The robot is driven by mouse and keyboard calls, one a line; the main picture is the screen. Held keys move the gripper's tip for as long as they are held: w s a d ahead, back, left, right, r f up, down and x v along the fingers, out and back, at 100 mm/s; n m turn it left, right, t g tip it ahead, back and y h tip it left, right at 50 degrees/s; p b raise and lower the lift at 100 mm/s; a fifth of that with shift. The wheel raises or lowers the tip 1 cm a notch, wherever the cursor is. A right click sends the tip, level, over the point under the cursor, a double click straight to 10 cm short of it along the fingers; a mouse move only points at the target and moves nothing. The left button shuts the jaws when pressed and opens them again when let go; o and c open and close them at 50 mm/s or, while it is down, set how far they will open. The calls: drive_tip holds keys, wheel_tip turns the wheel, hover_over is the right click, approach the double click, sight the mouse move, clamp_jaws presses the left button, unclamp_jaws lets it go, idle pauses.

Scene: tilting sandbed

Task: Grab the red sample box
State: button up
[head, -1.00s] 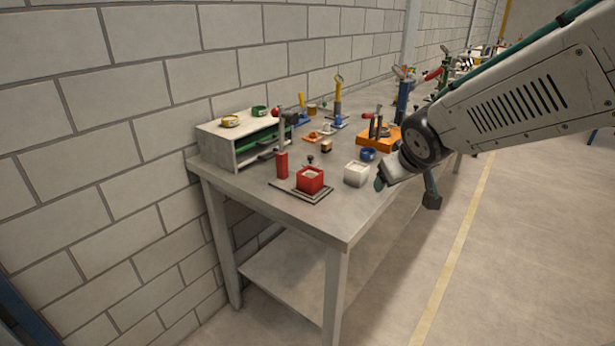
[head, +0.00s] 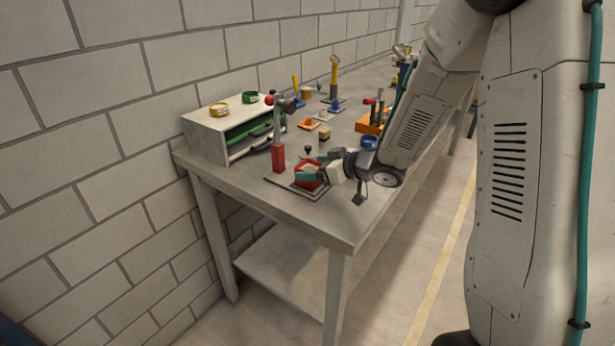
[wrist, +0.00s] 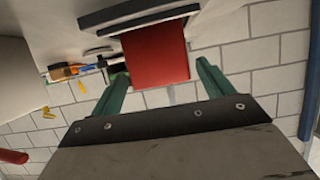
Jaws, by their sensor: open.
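The red sample box (head: 304,168) sits on a dark plate (head: 315,194) near the front corner of the workbench. In the head view my gripper (head: 312,170) is at the box, and its teal fingers cover part of it. In the wrist view the red box (wrist: 155,55) lies ahead, between the two open teal fingers of my gripper (wrist: 161,68). A narrow gap shows between the box and the right finger; contact on the left is hard to tell. Nothing is gripped.
A red upright post (head: 278,158) stands just left of the box. A grey shelf unit (head: 215,133) with rolls on top is behind to the left. An orange tray (head: 368,124) and blue ring (head: 369,143) are beyond my arm. The bench's front corner is bare.

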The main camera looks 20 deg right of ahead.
sight(302, 167)
drive_tip(key=shift+x, duration=2)
drive_tip(key=c, duration=1.3)
drive_tip(key=shift+r, duration=0.1)
